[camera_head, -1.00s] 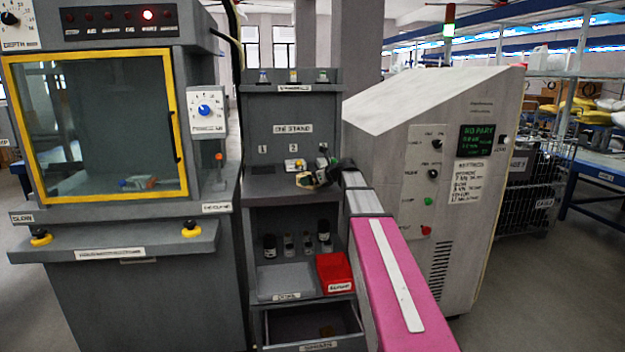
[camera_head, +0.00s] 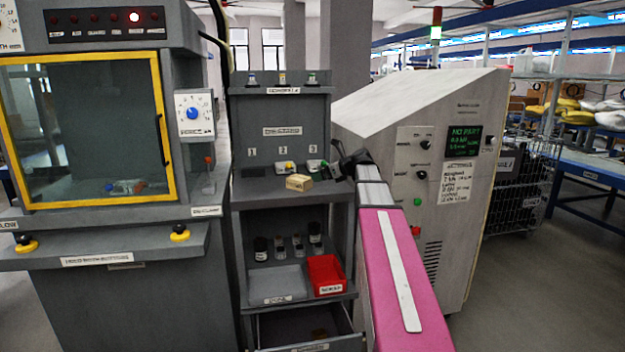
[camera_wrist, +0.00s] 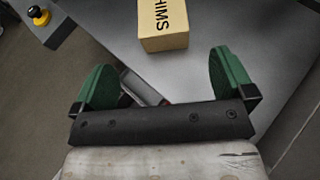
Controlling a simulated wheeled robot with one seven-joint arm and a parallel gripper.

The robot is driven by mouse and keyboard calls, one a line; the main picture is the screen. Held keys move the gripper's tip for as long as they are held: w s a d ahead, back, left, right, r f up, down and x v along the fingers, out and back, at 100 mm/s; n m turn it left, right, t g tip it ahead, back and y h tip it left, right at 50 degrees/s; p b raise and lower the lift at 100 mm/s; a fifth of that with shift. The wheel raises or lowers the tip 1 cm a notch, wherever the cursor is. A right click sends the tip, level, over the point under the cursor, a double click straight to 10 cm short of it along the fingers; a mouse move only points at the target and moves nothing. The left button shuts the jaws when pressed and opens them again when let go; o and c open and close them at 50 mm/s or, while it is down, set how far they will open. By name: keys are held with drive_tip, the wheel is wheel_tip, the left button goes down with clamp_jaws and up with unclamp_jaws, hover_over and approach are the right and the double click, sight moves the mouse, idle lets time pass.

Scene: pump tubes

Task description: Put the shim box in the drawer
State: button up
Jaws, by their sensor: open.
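The shim box (camera_head: 299,182) is a small tan carton near the front edge of the stand's shelf (camera_head: 262,192). In the wrist view the shim box (camera_wrist: 162,28), with black "SHIMS" lettering, lies beyond the fingertips, not between them. My gripper (camera_wrist: 162,78) is open and empty, its green fingers wide apart. In the head view my gripper (camera_head: 338,168) is just right of the box, partly hidden by its own dark wrist. The drawer (camera_head: 303,336) at the stand's bottom is open, with a small brownish thing inside.
Below the shelf are a grey tray (camera_head: 277,285), a red bin (camera_head: 326,275) and several dark bottles. A yellow-topped part (camera_head: 286,167) sits behind the box. A yellow-framed machine (camera_head: 85,130) stands left and a pale cabinet (camera_head: 425,170) right.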

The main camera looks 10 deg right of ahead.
sight(300, 177)
drive_tip(key=w+a+g+h, duration=0.1)
drive_tip(key=w+a+r+g+h, duration=0.1)
drive_tip(key=w+a+g, duration=0.1)
drive_tip(key=shift+w+a+r+n, duration=0.2)
drive_tip(key=shift+w+a+n, duration=0.05)
drive_tip(key=shift+w+n, duration=0.05)
drive_tip(key=w+a+r+g+h, duration=0.1)
drive_tip(key=r+g+h, duration=0.1)
drive_tip(key=h, duration=0.1)
drive_tip(key=shift+w+a+r, duration=0.15)
drive_tip(key=shift+w+a, duration=0.25)
drive_tip(key=shift+w+a+r+m+g+h, duration=0.1)
drive_tip(key=shift+w+r+m+g+h, duration=0.05)
drive_tip(key=shift+r+m+g+h, duration=0.3)
drive_tip(key=shift+x, duration=5.35)
drive_tip(key=c, duration=1.2)
drive_tip(key=shift+o, duration=0.2)
